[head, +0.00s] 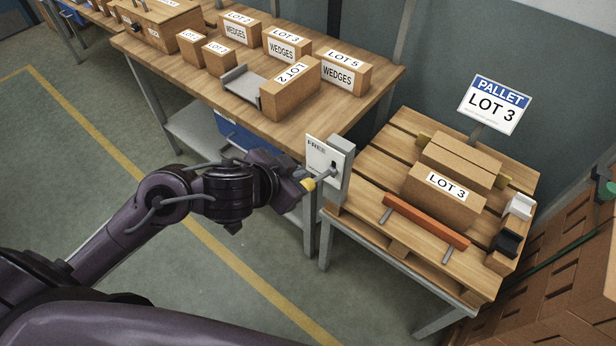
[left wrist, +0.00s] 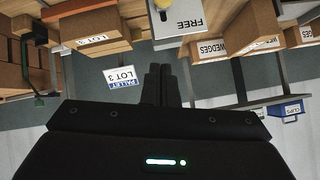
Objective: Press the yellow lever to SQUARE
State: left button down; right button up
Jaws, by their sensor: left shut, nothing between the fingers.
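The yellow lever (head: 308,184) sticks out of a grey box whose pale front plate (head: 318,158) reads FREE at the top. The box stands at the pallet stand's left corner. The word SQUARE is not readable in either view. My left gripper (head: 298,177) is shut and empty, close beside the lever's yellow knob on its left; I cannot tell whether they touch in the head view. In the left wrist view, the shut fingers (left wrist: 160,72) show below the knob (left wrist: 161,3), apart from it in the picture, with the FREE plate (left wrist: 182,21) beside it. My right gripper is out of view.
A wooden pallet (head: 375,170) carries LOT 3 boxes (head: 440,200), an orange bar (head: 426,221), and black and white blocks at its right. A LOT 3 sign (head: 493,104) stands behind. A workbench (head: 190,80) holds several labelled boxes. The floor at left is clear.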

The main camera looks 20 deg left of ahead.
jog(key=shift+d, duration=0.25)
pick_arm(q)
jog(key=shift+w, duration=0.1)
jog(key=b, duration=0.3)
send_over(308, 185)
jog(key=w+d, duration=0.1)
jog(key=d, duration=0.1)
notch_tip(308, 185, down, 6)
jog(key=f, duration=0.1)
jog(key=a, duration=0.1)
jog(key=f, duration=0.1)
jog(key=shift+s+a+f+b, duration=0.15)
jog(key=shift+s+f+b, duration=0.1)
jog(key=shift+f+b, duration=0.1)
jog(key=shift+s+a+f, duration=0.35)
jog(key=shift+f, duration=0.15)
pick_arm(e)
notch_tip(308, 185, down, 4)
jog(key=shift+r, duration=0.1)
pick_arm(q)
jog(key=shift+w, duration=0.1)
